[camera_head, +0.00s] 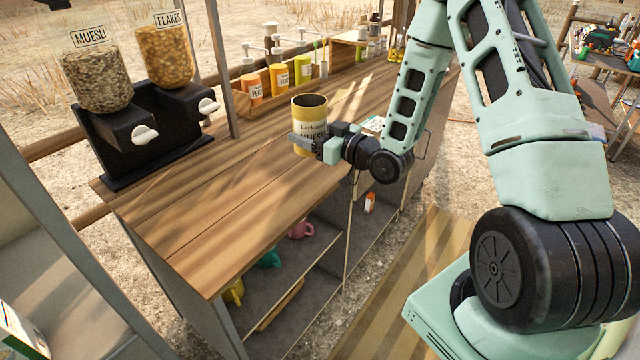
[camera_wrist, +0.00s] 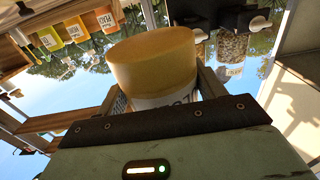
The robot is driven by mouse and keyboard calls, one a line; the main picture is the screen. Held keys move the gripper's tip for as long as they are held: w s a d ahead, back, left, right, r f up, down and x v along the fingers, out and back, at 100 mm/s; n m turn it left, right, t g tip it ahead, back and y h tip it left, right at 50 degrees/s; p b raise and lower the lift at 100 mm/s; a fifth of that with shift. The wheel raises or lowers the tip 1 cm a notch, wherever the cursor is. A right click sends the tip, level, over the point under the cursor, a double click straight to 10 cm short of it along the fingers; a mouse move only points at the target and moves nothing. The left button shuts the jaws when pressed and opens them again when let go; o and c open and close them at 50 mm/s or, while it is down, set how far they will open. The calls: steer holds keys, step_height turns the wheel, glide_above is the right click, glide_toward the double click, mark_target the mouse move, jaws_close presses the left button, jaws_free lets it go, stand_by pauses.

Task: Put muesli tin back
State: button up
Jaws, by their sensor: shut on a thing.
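In the wrist view the tin (camera_wrist: 152,60) fills the middle between the fingers, and the label is partly hidden by my gripper.
A muesli dispenser (camera_head: 97,78) and a flakes dispenser (camera_head: 165,55) stand at the counter's left end. A wooden rack (camera_head: 290,93) of labelled bottles stands behind the tin. A grey post (camera_head: 220,70) rises between them. Mugs (camera_head: 301,229) sit on shelves below. The counter's front middle is clear.

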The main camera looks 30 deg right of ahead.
steer(key=w+d+m+h+b, duration=0.15)
steer(key=w+d+b, duration=0.5)
steer(key=b, duration=1.15)
steer(key=shift+t+h, duration=0.3)
steer(key=shift+h, duration=0.05)
steer(key=f, duration=0.3)
steer(key=f+b, duration=0.1)
steer(key=f, duration=0.5)
steer(key=shift+s+d+f, duration=0.25)
steer(key=shift+f, duration=0.05)
steer(key=shift+f+b, duration=0.1)
steer(key=shift+b, duration=0.2)
steer(key=o, duration=1.1)
steer(key=v, duration=1.2)
